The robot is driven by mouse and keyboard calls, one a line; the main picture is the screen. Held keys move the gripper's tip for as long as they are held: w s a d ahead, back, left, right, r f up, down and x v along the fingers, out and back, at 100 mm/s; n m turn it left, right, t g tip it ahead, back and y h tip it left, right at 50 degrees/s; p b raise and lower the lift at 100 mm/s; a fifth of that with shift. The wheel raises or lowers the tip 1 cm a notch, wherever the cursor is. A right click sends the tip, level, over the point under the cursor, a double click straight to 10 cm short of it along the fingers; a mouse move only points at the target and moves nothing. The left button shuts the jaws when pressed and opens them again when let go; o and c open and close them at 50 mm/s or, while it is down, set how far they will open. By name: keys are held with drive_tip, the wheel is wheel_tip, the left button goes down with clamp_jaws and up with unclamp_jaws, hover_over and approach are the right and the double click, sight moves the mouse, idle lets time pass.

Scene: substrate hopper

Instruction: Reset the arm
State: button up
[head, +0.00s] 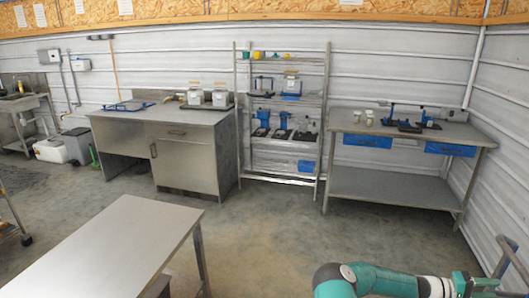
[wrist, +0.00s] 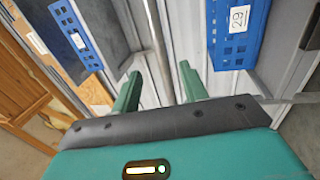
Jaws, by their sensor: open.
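My gripper (wrist: 160,84) shows in the wrist view with its two green fingers apart. Nothing is between the fingers. In the head view my teal arm (head: 385,281) reaches from the bottom toward the lower right corner, low and near the camera. The hand end there is partly cut off by the frame edge.
Blue perforated bins show in the wrist view at upper left (wrist: 76,32) and right, one labelled 29 (wrist: 238,35). A bare metal table (head: 105,250) stands front left. A cabinet bench (head: 186,158), a shelf rack (head: 325,120) and a workbench (head: 395,182) line the wall. Open floor lies between.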

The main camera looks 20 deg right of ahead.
drive_tip(key=w+a+r+t+y, duration=0.3)
drive_tip(key=a+r+y, duration=0.15)
drive_tip(key=a, duration=0.85)
drive_tip(key=w+a+r+m+t+y, duration=0.1)
drive_tip(key=w+a+r+t+y, duration=0.25)
drive_tip(key=a, duration=0.85)
drive_tip(key=w+a+r+t+y, duration=0.25)
drive_tip(key=a+r+y, duration=0.3)
drive_tip(key=a, duration=0.75)
drive_tip(key=s+a+r+n+t+y, duration=0.1)
drive_tip(key=s+a+r+n+t, duration=0.1)
drive_tip(key=a, duration=0.7)
drive_tip(key=s+a+r+n+t+y, duration=0.1)
drive_tip(key=s+a+r+n+t, duration=0.1)
drive_tip(key=s+a+r, duration=0.3)
drive_tip(key=s+a+r+n+t+y, duration=0.2)
drive_tip(key=s+a+r+n+t, duration=0.1)
drive_tip(key=a, duration=1)
drive_tip(key=shift+s+a+r, duration=0.3)
drive_tip(key=shift+s+r, duration=0.25)
drive_tip(key=shift+c, duration=0.8)
drive_tip(key=shift+d, duration=0.1)
drive_tip(key=shift+d, duration=0.15)
